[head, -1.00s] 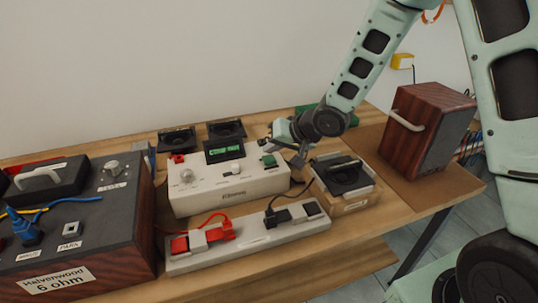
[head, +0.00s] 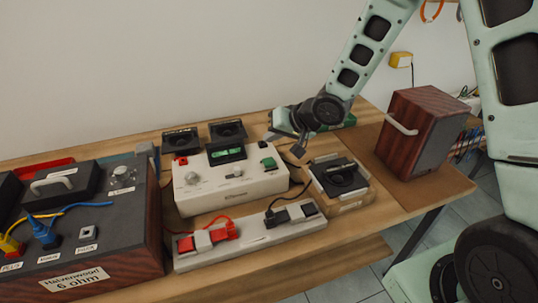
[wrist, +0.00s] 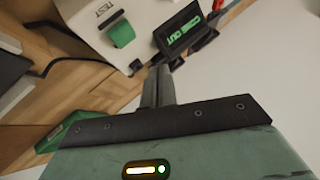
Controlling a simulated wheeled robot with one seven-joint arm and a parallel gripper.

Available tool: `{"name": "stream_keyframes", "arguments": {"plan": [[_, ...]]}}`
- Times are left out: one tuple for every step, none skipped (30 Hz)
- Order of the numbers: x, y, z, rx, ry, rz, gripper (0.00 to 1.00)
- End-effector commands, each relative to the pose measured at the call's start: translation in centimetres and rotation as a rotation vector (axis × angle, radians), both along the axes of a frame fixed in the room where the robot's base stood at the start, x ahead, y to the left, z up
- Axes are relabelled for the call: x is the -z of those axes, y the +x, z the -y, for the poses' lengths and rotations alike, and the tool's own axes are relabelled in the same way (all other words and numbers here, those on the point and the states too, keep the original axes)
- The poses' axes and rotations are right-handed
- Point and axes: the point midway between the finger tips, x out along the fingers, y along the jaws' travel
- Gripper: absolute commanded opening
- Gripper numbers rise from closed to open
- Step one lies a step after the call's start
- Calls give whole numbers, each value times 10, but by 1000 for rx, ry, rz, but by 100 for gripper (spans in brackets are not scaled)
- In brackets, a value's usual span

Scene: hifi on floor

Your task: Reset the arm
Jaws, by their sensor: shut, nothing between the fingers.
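My gripper (head: 297,150) hangs at the end of my arm, over the back right of the white tester box (head: 232,184). Its fingers are shut with nothing between them. In the wrist view the closed fingers (wrist: 158,86) point toward the white box, apart from the green switch (wrist: 121,33) and the small screen with green text (wrist: 182,31). The lower part of the wrist view is filled by my own gripper body.
A power strip (head: 250,237) with red and black plugs lies in front of the box. A black-topped unit (head: 340,177) stands to its right, beside a wooden speaker (head: 422,132). A large 6 ohm box (head: 77,262) fills the left.

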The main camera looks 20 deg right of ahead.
Motion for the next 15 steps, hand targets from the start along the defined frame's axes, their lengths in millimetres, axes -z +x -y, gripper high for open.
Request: {"name": "stream_keyframes", "arguments": {"plan": [[1, 0, 0, 0, 0, 0, 0], [1, 0, 0, 0, 0, 0, 0], [1, 0, 0, 0, 0, 0, 0], [1, 0, 0, 0, 0, 0, 0], [1, 0, 0, 0, 0, 0, 0], [1, 0, 0, 0, 0, 0, 0], [1, 0, 0, 0, 0, 0, 0], [1, 0, 0, 0, 0, 0, 0], [1, 0, 0, 0, 0, 0, 0], [1, 0, 0, 0, 0, 0, 0], [1, 0, 0, 0, 0, 0, 0], [0, -1, -1, -3, -5, 0, 0], [-1, -3, -3, -7, -15, -1, 0], [-4, -5, -5, -15, -30, -1, 0], [-7, -11, -10, -29, -59, -6, 0]]}}
